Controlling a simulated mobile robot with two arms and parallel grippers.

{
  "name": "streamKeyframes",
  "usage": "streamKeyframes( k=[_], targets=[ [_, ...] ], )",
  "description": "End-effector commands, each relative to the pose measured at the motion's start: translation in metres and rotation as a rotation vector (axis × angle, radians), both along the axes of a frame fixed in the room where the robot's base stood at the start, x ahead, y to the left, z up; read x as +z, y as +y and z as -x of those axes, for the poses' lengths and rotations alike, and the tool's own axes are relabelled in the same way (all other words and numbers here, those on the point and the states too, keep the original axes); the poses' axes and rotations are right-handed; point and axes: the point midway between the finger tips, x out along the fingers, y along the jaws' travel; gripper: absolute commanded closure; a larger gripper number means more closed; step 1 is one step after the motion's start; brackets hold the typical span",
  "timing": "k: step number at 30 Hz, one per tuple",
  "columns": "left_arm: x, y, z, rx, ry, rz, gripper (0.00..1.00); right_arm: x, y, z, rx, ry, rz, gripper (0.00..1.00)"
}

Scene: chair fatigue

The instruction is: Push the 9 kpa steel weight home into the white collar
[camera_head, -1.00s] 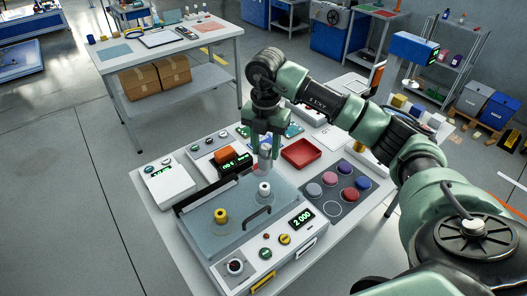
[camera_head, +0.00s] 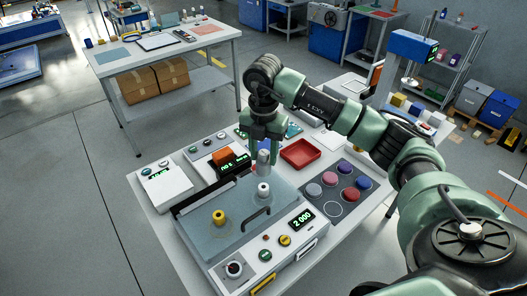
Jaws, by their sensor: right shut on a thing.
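My right gripper (camera_head: 263,153) points down over the machine's glass-like lid and is shut on a grey steel cylinder, the steel weight (camera_head: 262,166). Its lower end is above and behind the white collar (camera_head: 263,189) in the picture; I cannot tell the exact gap. The white collar stands upright on the lid, with a dark centre. A yellow collar (camera_head: 219,217) stands on the same lid to the left. The weight's label cannot be read. My left gripper is not in view.
A black handle (camera_head: 257,218) rises from the lid near the white collar. The machine's front panel (camera_head: 276,248) shows 2.000. A red tray (camera_head: 301,153) and a grey mat with several coloured discs (camera_head: 347,209) lie to the right.

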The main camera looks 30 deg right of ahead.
Motion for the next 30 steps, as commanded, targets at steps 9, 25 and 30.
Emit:
streamKeyframes(
  k=[9, 25, 30],
  targets=[
    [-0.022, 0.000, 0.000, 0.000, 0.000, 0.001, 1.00, -0.029, 0.000, 0.000, -0.001, -0.002, 0.000, 0.96],
    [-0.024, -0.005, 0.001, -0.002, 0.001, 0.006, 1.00, -0.033, 0.000, -0.001, -0.001, -0.003, -0.001, 0.96],
    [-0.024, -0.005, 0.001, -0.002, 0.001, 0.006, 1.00, -0.033, 0.000, 0.000, 0.000, -0.004, 0.000, 0.96]
  ],
)
